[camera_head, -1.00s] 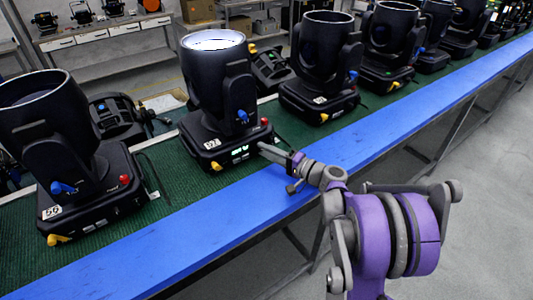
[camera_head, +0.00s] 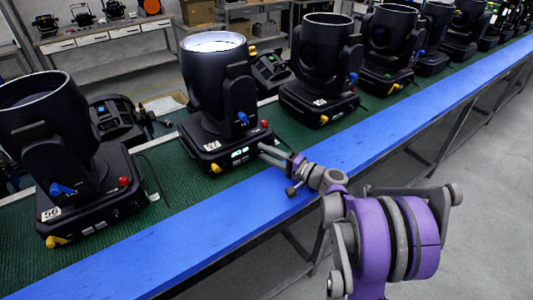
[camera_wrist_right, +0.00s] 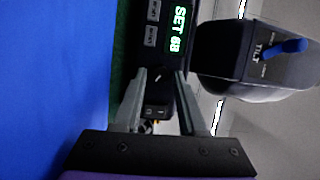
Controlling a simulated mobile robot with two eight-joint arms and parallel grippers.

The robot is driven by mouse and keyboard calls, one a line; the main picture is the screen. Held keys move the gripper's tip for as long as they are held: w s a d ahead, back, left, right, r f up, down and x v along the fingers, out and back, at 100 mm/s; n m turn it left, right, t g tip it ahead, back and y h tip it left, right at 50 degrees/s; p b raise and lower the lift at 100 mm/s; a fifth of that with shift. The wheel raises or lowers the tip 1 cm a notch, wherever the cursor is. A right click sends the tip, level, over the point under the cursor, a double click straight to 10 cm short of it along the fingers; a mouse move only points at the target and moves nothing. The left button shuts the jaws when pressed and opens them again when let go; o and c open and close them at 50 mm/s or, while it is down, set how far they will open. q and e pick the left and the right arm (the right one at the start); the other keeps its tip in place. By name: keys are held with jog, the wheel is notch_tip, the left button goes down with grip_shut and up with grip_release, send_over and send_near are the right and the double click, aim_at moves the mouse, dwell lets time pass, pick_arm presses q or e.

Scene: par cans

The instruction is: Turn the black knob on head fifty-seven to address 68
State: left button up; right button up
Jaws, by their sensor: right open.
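Head fifty-seven (camera_head: 220,95) stands upright on the belt, with a 57 label and a lit green display (camera_head: 240,153) on its base. In the right wrist view the display (camera_wrist_right: 180,28) reads SET and a two-digit number that looks like 68, though its first digit is blurred. The black knob (camera_wrist_right: 161,74) has a white pointer line and sits between the tips of my right gripper (camera_wrist_right: 166,80), which is open around it. In the head view my right gripper (camera_head: 265,150) reaches the base's right front corner, and the knob is hidden there. My left gripper is not in view.
Head fifty-six (camera_head: 70,130) stands to the left and more heads (camera_head: 320,70) line the green belt (camera_head: 165,180) to the right. A blue rail (camera_head: 200,225) runs along the front. A blue tilt lever (camera_wrist_right: 287,48) sticks out above the base. The floor (camera_head: 480,180) in front is clear.

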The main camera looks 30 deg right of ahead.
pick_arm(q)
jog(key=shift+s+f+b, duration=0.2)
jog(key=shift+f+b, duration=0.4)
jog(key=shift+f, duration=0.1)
pick_arm(e)
jog(key=v, duration=1)
jog(key=shift+s+d, duration=0.2)
jog(key=shift+s, duration=0.15)
jog(key=shift+f, duration=0.1)
